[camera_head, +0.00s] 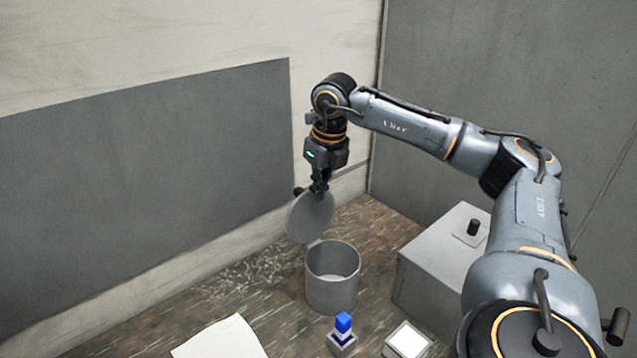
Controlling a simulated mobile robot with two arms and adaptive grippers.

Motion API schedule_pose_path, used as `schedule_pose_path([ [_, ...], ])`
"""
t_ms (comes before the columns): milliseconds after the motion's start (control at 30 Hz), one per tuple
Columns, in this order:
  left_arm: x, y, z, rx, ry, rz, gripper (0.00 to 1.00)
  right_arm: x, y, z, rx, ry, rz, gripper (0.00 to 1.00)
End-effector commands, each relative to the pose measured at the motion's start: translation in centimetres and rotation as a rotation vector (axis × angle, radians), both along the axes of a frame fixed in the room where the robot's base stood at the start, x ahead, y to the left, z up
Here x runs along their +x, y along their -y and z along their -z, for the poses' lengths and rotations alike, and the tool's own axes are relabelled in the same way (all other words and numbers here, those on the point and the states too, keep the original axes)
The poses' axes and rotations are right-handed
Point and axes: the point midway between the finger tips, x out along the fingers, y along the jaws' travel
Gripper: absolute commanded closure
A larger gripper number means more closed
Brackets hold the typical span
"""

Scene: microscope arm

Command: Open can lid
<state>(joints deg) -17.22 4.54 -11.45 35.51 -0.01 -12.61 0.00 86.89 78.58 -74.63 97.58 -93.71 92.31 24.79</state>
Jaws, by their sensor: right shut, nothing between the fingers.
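A grey can (331,292) stands upright on the brown worktop, and I see into its open top. Its round lid (308,216) is swung up and back behind the can, tilted steeply, with a dark knob at its left edge. My right gripper (319,192) points down at the upper edge of the lid. It is shut with nothing between its fingers and covers a small part of the lid's top edge. I cannot tell whether it touches the lid. My left gripper is not in view.
A grey box (423,285) with a black knob on top stands right of the can. In front are a small blue-topped object (343,323), a white-topped square block (408,340) and a white sheet (222,339). A wall with a dark panel rises behind.

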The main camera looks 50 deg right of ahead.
Motion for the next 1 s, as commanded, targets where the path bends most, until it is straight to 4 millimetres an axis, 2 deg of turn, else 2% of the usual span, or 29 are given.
schedule_pose_path([
  [367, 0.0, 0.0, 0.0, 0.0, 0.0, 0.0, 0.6, 0.3, 0.0, 0.1, 0.0, 0.0, 0.0, 1.0],
  [700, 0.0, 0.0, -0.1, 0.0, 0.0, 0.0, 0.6, 3.1, 0.3, 0.0, 0.001, -0.002, 0.0, 1.0],
  [1000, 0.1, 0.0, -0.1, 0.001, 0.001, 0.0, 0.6, 3.2, 0.3, 0.0, 0.0, -0.001, 0.0, 1.0],
])
